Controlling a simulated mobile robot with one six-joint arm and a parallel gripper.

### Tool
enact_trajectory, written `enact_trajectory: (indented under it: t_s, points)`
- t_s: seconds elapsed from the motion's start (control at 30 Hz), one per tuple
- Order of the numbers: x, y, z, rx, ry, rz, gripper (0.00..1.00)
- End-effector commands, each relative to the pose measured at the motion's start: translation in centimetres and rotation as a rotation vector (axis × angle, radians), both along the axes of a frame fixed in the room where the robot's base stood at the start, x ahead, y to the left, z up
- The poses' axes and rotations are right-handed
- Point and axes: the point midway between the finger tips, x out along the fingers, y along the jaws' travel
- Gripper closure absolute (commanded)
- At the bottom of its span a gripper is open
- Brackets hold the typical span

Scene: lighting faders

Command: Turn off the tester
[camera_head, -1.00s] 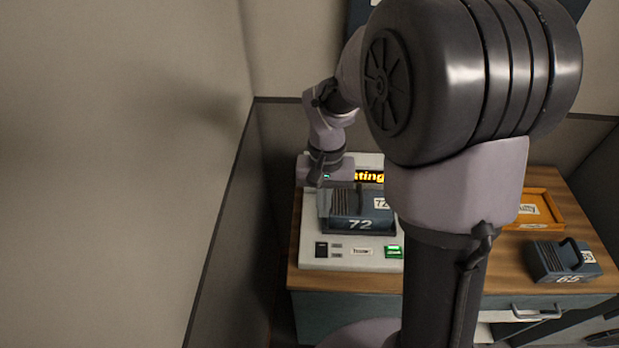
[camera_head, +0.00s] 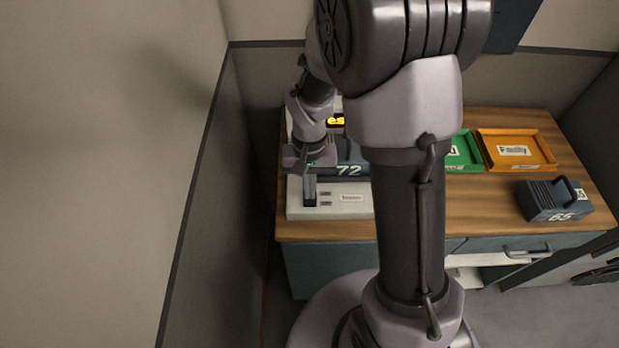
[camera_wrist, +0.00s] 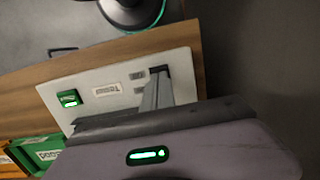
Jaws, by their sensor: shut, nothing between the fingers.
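The tester (camera_head: 345,209) is a pale box at the left of the wooden bench. The dark module numbered 72 (camera_head: 350,171) sits in it, partly hidden by my arm. The tester's yellow display (camera_head: 336,121) is lit but mostly covered. My gripper (camera_head: 310,199) is shut and empty, pointing down at the tester's front left, where the black switch is. In the wrist view, the shut fingers (camera_wrist: 158,82) reach the panel beside two small labels.
A green tray (camera_head: 462,152) and an orange tray (camera_head: 516,150) lie at the back right. Another dark module, 65 (camera_head: 555,200), stands at the right front. A grey partition (camera_head: 240,170) stands close to the left of the tester.

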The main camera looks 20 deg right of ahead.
Motion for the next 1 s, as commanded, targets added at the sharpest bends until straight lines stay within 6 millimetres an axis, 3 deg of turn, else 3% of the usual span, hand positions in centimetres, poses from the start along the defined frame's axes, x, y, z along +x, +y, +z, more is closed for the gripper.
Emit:
enact_trajectory:
  t_s: [0.13,1.0]
  points:
    - [-0.1,0.1,-1.4,0.001,0.000,0.000,1.00]
    - [-1.2,0.3,-2.9,0.001,0.013,-0.002,1.00]
